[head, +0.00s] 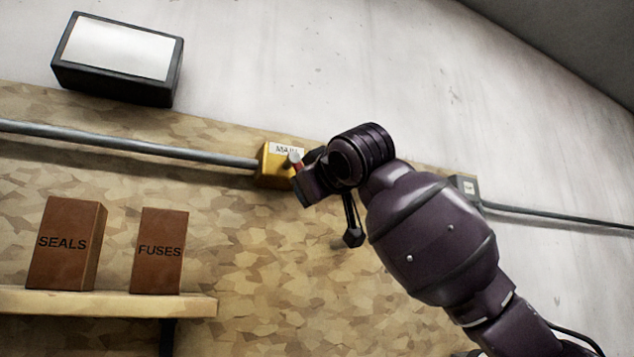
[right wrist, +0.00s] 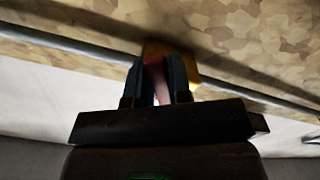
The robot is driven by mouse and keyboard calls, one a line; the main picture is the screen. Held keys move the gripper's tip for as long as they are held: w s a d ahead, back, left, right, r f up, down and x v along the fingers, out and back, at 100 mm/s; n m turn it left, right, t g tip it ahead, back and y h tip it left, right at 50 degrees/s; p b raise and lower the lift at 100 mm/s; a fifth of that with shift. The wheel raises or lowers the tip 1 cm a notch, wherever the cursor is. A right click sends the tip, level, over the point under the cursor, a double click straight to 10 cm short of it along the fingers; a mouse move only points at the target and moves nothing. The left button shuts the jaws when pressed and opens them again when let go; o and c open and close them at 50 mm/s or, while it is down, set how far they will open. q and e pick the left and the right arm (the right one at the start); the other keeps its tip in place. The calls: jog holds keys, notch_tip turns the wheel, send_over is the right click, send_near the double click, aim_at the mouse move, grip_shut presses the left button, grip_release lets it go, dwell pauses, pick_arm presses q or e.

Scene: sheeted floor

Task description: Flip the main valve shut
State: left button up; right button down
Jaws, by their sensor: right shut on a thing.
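The main valve is a yellow box (head: 272,165) on a grey pipe along the wall, with a white label that is partly hidden and seems to read MAIN. A red lever with a pale tip (head: 296,160) sticks out from its right side. My right gripper (head: 303,178) is at the lever, and my wrist hides the box's right side. In the right wrist view the two dark fingers (right wrist: 161,82) are closed on the red lever (right wrist: 154,75), with the yellow box (right wrist: 185,62) just behind them. My left gripper is not in view.
A grey pipe (head: 130,146) runs left from the yellow box. A small grey box (head: 466,188) with a pipe sits at the right. A shelf (head: 100,302) at lower left holds brown boxes marked SEALS (head: 62,245) and FUSES (head: 158,255). A dark-framed panel (head: 118,60) hangs above.

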jog(key=shift+s+a+f+m, duration=0.15)
jog(key=shift+a+f+m, duration=0.25)
jog(key=shift+m, duration=0.5)
pick_arm(q)
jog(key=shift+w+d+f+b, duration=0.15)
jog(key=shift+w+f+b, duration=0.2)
jog(key=shift+b, duration=0.1)
pick_arm(e)
jog(key=shift+s+a+m, duration=0.25)
jog(key=shift+a+m, duration=0.3)
jog(key=shift+m, duration=0.6)
jog(key=shift+s+a+m, duration=0.2)
jog(key=shift+a+m, duration=0.35)
jog(key=shift+m, duration=0.6)
jog(key=c, duration=1.1)
grip_release()
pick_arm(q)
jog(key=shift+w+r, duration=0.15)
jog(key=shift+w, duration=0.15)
pick_arm(e)
jog(key=shift+o, duration=0.3)
jog(key=shift+a, duration=0.1)
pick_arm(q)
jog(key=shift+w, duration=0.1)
